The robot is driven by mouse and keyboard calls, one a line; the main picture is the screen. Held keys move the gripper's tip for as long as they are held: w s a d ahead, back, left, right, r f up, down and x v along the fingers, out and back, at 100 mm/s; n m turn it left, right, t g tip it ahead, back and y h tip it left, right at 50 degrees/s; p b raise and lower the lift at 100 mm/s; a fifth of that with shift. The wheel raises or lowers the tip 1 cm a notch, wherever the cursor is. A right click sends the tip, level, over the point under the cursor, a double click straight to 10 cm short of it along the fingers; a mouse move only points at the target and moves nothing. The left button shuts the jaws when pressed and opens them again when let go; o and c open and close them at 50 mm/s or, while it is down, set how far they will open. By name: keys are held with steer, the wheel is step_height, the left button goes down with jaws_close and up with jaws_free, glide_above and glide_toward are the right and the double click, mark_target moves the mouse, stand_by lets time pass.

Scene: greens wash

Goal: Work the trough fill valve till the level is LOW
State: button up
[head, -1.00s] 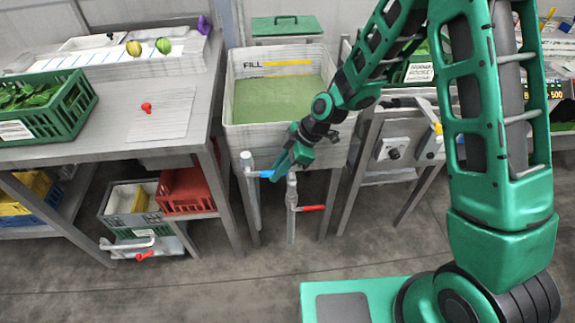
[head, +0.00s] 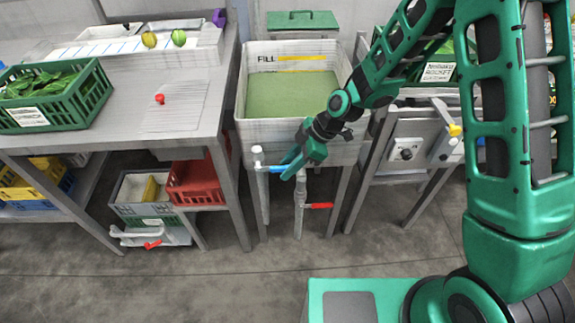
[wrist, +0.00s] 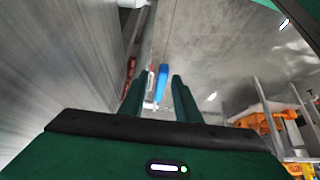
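The trough (head: 340,131) stands at centre, holding green-looking water (head: 290,95). Its surface lies below the yellow line beside the FILL label (head: 301,58) on the inner back wall. A valve with a blue handle (head: 274,168) sits on a pipe at the trough's front left. My gripper (head: 287,169) is just right of it, pointing down and left. In the wrist view the fingers (wrist: 162,79) are apart, with the blue handle (wrist: 162,76) showing in the gap between them. I cannot tell whether they touch it. A second valve with a red handle (head: 320,206) is to the right and lower.
A steel bench (head: 200,115) with a green crate of leaves (head: 90,100) is left of the trough. A red crate (head: 195,184) is under it. A stand with a dial (head: 406,154) is on the right. The floor in front is clear.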

steer(key=v, duration=1)
steer(key=shift+d+r, duration=0.15)
steer(key=shift+d, duration=0.05)
steer(key=shift+w, duration=0.1)
steer(key=s+d+r+m+t+h, duration=0.1)
steer(key=s+d+r+m+h, duration=0.2)
steer(key=d, duration=0.5)
steer(key=s+d+r+m, duration=0.25)
steer(key=d+m, duration=0.25)
steer(key=d, duration=0.3)
steer(key=s+d+r+m+t+h, duration=0.1)
steer(key=s+d+r+m+h, duration=0.2)
steer(key=d, duration=0.5)
steer(key=s+d+r+m, duration=0.2)
steer(key=s+d+m, duration=0.4)
steer(key=s, duration=0.3)
steer(key=s+d+r+m+g, duration=0.1)
steer(key=s+d+r+m, duration=0.2)
steer(key=s+d+m, duration=0.3)
steer(key=s+m, duration=0.2)
steer(key=s, duration=0.1)
steer(key=shift+d+g, duration=0.25)
steer(key=shift+g, duration=0.05)
